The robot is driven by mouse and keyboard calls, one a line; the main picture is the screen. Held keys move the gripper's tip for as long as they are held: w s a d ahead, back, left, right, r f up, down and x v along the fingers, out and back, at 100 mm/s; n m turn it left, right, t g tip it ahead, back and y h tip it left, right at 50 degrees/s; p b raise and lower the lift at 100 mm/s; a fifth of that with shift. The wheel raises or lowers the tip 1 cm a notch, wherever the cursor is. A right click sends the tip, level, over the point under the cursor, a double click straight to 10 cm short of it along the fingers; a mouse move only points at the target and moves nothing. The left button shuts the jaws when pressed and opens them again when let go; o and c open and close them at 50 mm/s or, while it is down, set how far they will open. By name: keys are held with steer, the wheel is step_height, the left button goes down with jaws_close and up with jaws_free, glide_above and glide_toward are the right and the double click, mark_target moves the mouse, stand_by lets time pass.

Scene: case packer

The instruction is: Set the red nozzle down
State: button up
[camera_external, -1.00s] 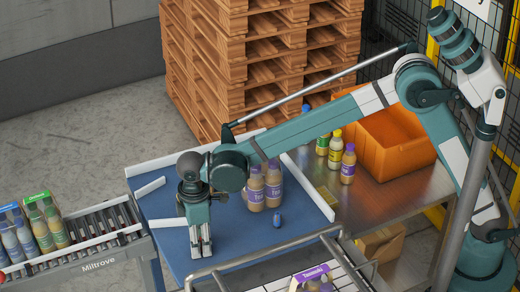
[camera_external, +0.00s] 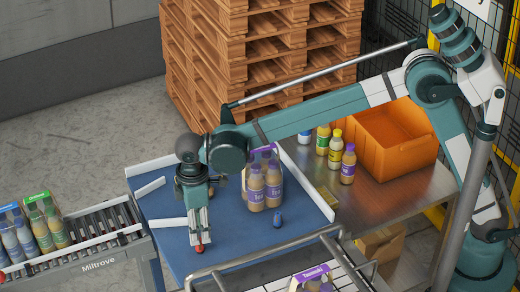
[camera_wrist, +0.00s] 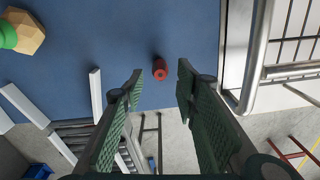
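The red nozzle (camera_external: 200,248) stands on the blue tabletop (camera_external: 175,240) near its front edge, just below my gripper (camera_external: 199,238). In the wrist view the nozzle (camera_wrist: 159,71) lies in the gap between the fingertips, with blue surface visible on both sides. My gripper (camera_wrist: 160,78) is open there, its two green ridged fingers apart and not touching the nozzle. The gripper points down at the table.
White guide rails (camera_external: 149,188) edge the blue surface. A metal tube railing (camera_external: 262,258) runs along the front. The roller conveyor (camera_external: 98,235) is at left.

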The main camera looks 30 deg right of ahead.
step_height(320, 180, up, 6)
stand_by(0.4)
steer(key=shift+r, duration=0.1)
stand_by(0.5)
